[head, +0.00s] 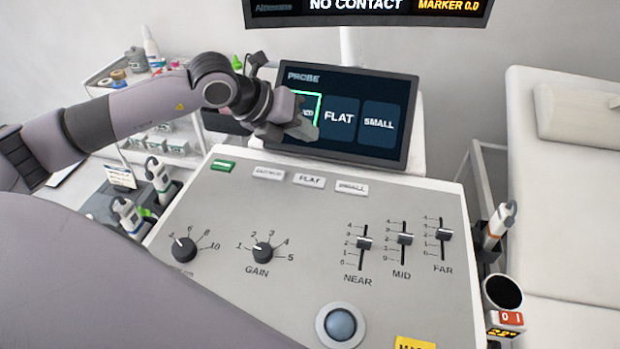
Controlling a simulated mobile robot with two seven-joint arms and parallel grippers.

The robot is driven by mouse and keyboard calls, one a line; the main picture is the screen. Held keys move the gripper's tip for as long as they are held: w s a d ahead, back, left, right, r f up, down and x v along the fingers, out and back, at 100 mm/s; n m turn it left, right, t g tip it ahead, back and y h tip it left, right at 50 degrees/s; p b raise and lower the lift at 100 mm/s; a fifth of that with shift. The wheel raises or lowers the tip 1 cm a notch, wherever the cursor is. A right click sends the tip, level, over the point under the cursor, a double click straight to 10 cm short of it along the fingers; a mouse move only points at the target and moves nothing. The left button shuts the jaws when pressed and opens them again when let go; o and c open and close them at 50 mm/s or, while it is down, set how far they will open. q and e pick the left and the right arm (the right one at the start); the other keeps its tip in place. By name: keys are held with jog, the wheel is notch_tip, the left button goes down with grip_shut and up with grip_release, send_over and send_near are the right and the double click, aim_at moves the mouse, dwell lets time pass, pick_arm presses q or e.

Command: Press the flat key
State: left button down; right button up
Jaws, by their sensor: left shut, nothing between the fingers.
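The flat key (309,180) is a white key marked FLAT on the grey console panel (330,215), in a row between a key with hard-to-read lettering (269,173) and the SMALL key (345,187). The probe screen (403,90) behind the panel shows a FLAT tile (339,119) and a SMALL tile (379,123). A left tile with a green outline is partly hidden by my left gripper (308,131). My left gripper is shut and empty, in front of the screen's lower left, up and behind the flat key in the picture. My right gripper is out of view.
A green key (223,165) sits left of the row. Knobs, sliders and a trackball (340,324) fill the nearer panel. Probes stand in holders at both sides. An upper monitor (370,8) reads NO CONTACT. A couch (570,200) stands right.

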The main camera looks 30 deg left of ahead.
pick_arm(q)
jog(key=b, duration=0.4)
send_over(305, 181)
notch_tip(305, 181, down, 7)
jog(key=shift+f, duration=0.2)
jog(key=shift+w+f+b, duration=0.1)
jog(key=shift+f+b, duration=0.55)
jog(key=shift+b, duration=0.05)
dwell(1.1)
jog(key=shift+f+b, duration=0.4)
jog(key=shift+b, duration=0.15)
jog(key=shift+f+b, duration=0.5)
jog(key=shift+b, duration=0.1)
dwell(0.6)
jog(key=shift+r+p, duration=0.4)
jog(key=shift+r, duration=0.5)
